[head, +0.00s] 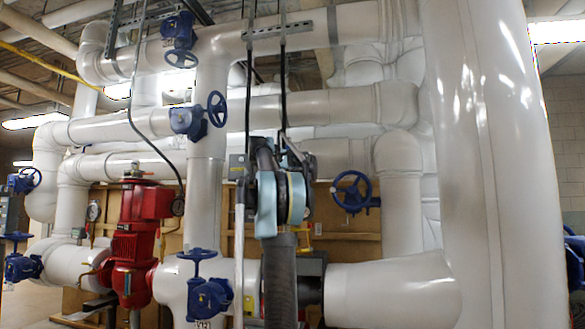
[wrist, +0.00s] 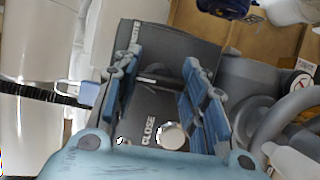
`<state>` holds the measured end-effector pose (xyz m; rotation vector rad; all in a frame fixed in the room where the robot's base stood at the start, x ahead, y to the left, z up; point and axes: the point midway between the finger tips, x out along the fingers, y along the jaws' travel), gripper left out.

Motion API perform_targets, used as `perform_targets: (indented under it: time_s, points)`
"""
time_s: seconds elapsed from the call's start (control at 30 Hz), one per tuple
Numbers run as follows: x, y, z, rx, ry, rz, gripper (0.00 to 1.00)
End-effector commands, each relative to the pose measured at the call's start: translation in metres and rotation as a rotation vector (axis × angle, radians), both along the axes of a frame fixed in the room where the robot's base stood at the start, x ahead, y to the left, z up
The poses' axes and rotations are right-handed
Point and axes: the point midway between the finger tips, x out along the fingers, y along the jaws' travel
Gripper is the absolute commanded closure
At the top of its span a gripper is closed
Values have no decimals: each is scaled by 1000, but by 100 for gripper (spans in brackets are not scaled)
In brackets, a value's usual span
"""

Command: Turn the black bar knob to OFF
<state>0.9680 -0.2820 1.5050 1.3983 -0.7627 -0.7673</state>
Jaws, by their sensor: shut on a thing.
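My gripper (wrist: 161,62) shows in the wrist view with its blue-padded fingers on either side of a dark grey control box (wrist: 178,36). It is shut on the black bar knob (wrist: 158,80), a small dark bar seen between the pads on the box face. Most of the knob is hidden by the fingers, and its pointing direction is hard to read. The word CLOSE and a round silver button (wrist: 172,135) lie nearer the palm. A partly covered label shows near the left fingertip. In the head view, my gripper (head: 280,183) hides the knob and most of the box.
A grey handwheel (wrist: 275,118) is close to the right finger in the wrist view. In the head view, a blue handwheel (head: 353,191) is to the right, a red pump (head: 132,240) to the left, and large white pipes (head: 505,150) surround the arm.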

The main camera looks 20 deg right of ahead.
Motion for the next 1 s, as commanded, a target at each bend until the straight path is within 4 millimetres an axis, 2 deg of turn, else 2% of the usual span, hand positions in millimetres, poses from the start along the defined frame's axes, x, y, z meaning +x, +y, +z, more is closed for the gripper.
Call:
perform_targets:
  time_s: [0.57,0.6,0.67,1.0]
  points:
    - [-1,-1,-3,33,-18,-3,84]
    - [-1,-1,-3,32,-18,-3,54]
    - [-1,-1,-3,32,-17,-3,40]
    - [-1,0,-1,28,-17,-2,40]
